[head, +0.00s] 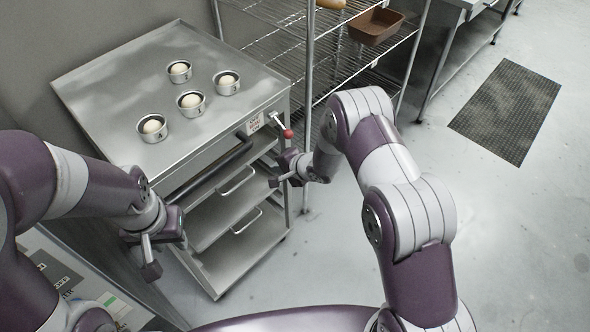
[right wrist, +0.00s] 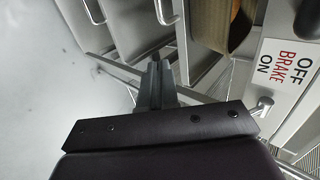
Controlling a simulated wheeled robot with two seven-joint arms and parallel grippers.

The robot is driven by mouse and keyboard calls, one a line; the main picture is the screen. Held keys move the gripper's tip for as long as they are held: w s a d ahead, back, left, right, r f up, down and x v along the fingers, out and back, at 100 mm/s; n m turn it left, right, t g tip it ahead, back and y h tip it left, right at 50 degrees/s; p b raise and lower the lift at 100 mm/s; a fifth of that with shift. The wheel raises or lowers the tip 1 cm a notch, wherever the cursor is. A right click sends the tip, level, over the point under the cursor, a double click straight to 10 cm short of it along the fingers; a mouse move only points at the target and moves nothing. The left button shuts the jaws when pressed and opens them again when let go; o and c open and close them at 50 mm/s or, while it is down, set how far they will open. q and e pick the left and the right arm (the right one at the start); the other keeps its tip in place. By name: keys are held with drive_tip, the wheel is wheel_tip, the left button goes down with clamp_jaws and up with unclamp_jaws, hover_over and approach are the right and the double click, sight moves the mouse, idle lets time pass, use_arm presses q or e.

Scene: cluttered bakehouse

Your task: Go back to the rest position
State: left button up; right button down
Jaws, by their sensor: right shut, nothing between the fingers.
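My right gripper (head: 276,182) is in front of the steel trolley's right front corner, just below the brake lever's red knob (head: 288,134), with a gap between them. In the right wrist view its fingers (right wrist: 156,75) are shut together with nothing between them. My left gripper (head: 149,262) hangs in front of the trolley's left front side, pointing down. I see nothing held in it, but its finger gap cannot be made out.
The steel trolley (head: 120,84) carries several metal cups with dough balls. Its brake sign (right wrist: 287,68) shows beside my right gripper. A wire rack (head: 270,47) with a brown tin (head: 376,27) stands behind. The floor at right is clear around a dark mat (head: 506,112).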

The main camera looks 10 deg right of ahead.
drive_tip(key=s+d+r+n+g+h, duration=0.3)
drive_tip(key=s+d+n+g+h, duration=0.4)
drive_tip(key=s+d, duration=0.5)
drive_tip(key=s+r+n+y, duration=0.1)
drive_tip(key=s+r+n, duration=0.2)
drive_tip(key=s+r, duration=1.1)
drive_tip(key=shift+s+d+n+t, duration=0.3)
drive_tip(key=shift+s+d, duration=0.05)
drive_tip(key=shift+s, duration=0.2)
drive_tip(key=shift+s+r, duration=0.1)
